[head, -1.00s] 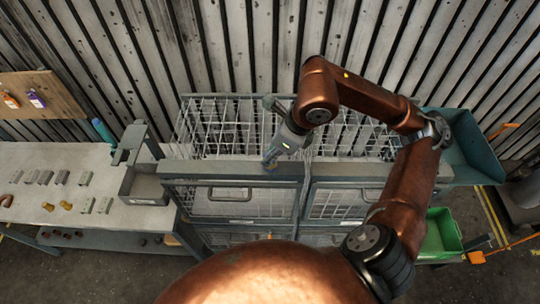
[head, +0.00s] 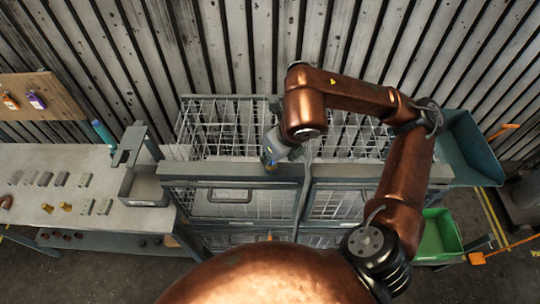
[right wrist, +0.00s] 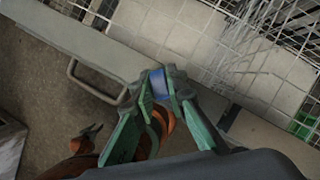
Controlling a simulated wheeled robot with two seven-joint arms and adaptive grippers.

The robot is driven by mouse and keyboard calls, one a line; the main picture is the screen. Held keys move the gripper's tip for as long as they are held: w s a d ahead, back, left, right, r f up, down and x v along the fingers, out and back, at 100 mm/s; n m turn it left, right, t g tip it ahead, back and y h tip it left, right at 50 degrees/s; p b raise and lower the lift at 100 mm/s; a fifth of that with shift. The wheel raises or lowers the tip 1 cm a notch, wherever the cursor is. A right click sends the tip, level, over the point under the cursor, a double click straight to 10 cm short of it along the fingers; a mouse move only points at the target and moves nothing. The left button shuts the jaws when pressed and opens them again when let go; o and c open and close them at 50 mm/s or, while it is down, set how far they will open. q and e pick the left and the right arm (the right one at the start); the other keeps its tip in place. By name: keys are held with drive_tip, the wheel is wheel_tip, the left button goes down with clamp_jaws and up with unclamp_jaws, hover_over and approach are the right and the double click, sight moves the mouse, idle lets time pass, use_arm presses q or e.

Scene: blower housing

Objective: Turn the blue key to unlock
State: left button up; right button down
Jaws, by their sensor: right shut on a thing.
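The blue key (right wrist: 157,84) shows as a small blue piece between the fingertips in the right wrist view. My right gripper (right wrist: 160,80) has its green fingers shut on it. In the head view the right gripper (head: 268,160) is at the top front beam of the wire cage cabinet (head: 230,172), left of the middle post. The key is mostly covered by the fingers, so its angle and the lock under it cannot be made out. My left gripper is not in view.
A cabinet door handle (head: 230,196) sits below the beam. A workbench (head: 90,170) with small parts and a grey tray (head: 146,188) stands to the left. A green bin (head: 438,236) and a teal chute (head: 468,145) are at the right. A corrugated wall stands behind.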

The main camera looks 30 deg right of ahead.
drive_tip(key=m+h, duration=0.1)
drive_tip(key=m, duration=0.3)
drive_tip(key=shift+d+m+h+b, duration=0.1)
drive_tip(key=shift+m+h+b, duration=0.25)
drive_tip(key=shift+m+h, duration=0.05)
drive_tip(key=shift+m, duration=0.3)
drive_tip(key=shift+r+m+h+p, duration=0.15)
drive_tip(key=shift+m+h+p, duration=0.25)
drive_tip(key=shift+m, duration=0.6)
drive_tip(key=shift+m+g, duration=0.4)
drive_tip(key=shift+m, duration=0.2)
drive_tip(key=c, duration=1.8)
unclamp_jaws()
drive_tip(key=shift+c, duration=0.2)
